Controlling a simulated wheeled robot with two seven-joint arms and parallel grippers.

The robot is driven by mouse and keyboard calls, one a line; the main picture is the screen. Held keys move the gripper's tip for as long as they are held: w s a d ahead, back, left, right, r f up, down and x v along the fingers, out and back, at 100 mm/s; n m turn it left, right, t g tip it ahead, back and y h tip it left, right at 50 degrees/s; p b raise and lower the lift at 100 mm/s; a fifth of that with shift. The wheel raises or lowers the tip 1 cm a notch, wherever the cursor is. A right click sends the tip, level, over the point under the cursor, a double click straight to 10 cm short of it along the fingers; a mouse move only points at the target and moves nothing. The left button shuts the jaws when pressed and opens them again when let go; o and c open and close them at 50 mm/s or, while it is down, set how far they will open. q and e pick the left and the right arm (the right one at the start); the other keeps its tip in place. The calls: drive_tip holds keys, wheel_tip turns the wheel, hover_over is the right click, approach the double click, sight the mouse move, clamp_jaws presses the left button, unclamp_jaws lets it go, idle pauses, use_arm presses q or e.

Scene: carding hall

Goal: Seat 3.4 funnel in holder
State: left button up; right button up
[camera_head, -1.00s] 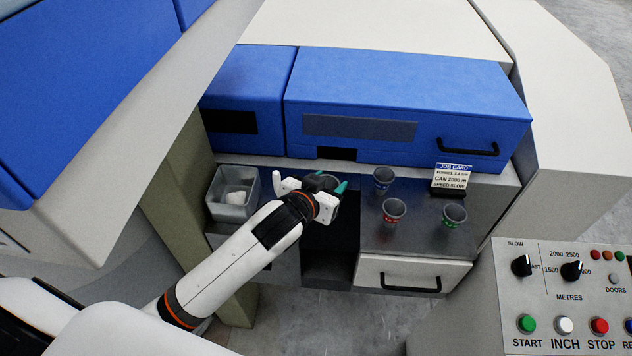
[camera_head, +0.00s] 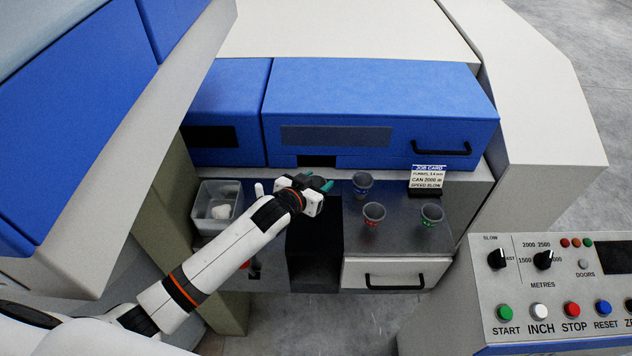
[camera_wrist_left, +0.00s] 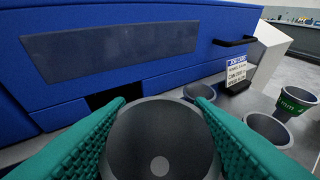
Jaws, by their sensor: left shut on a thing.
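My left gripper (camera_head: 318,180) has green fingers shut on a dark grey funnel (camera_wrist_left: 160,145), seen from above in the left wrist view with a lighter round spot at its bottom. Any mark on its side is hidden. It is held over the counter, in front of the dark opening under the blue cover. Three more grey funnels stand on the metal top: one with a blue band (camera_head: 363,186), one with a red band (camera_head: 373,216), one with a green band (camera_head: 432,216). The holder cannot be made out clearly. My right gripper is not in view.
A job card (camera_head: 428,178) reading funnel 3.4 stands behind the funnels. A pale bin (camera_head: 205,212) with white material is at left. The blue cover (camera_head: 380,100) rises behind. A control panel (camera_head: 560,285) is at lower right. A dark recess (camera_head: 315,255) lies below the gripper.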

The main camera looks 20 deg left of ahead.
use_arm(q)
drive_tip(key=shift+r, duration=0.1)
drive_tip(key=shift+f+b, duration=2.7)
drive_tip(key=shift+f, duration=2.15)
drive_tip(key=o, duration=1.1)
drive_tip(key=shift+s, duration=0.1)
